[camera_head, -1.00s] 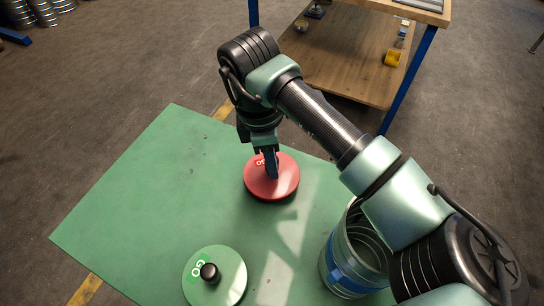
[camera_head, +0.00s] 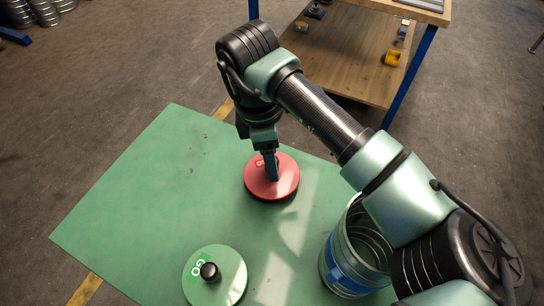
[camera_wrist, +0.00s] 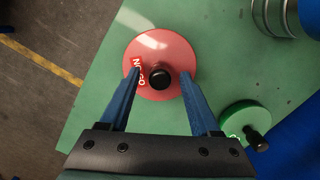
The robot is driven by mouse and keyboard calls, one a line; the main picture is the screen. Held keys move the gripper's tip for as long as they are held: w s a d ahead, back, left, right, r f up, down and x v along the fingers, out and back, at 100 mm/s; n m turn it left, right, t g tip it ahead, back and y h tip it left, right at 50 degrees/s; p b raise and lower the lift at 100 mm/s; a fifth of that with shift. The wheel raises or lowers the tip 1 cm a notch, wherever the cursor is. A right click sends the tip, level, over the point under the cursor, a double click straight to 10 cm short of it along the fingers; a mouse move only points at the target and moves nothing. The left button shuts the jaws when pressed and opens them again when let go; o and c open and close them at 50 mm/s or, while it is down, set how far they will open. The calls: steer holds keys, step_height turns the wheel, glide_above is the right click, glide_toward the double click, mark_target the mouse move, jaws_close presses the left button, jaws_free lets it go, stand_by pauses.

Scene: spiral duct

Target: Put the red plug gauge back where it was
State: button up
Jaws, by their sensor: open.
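The red plug gauge (camera_head: 285,185) is a round red disc lying on the green table top (camera_head: 150,190), near its far edge. In the wrist view the red plug gauge (camera_wrist: 182,50) shows a black knob at its middle and a label reading "NO GO". My gripper (camera_head: 272,178) is over the disc. In the wrist view its blue fingers (camera_wrist: 159,76) are spread to either side of the black knob, open and holding nothing. Whether the fingertips touch the disc I cannot tell.
A green plug gauge (camera_head: 232,265) marked "GO" with a black knob lies at the near edge. A metal spiral duct piece (camera_head: 345,277) with a blue band stands right of it, under my arm. A wooden workbench (camera_head: 345,65) stands behind. The table's left part is bare.

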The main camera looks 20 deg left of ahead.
mark_target(265, 174)
step_height(265, 174, up, 11)
steer(key=a, duration=0.1)
steer(key=shift+s, duration=0.3)
steer(key=shift+a, duration=0.1)
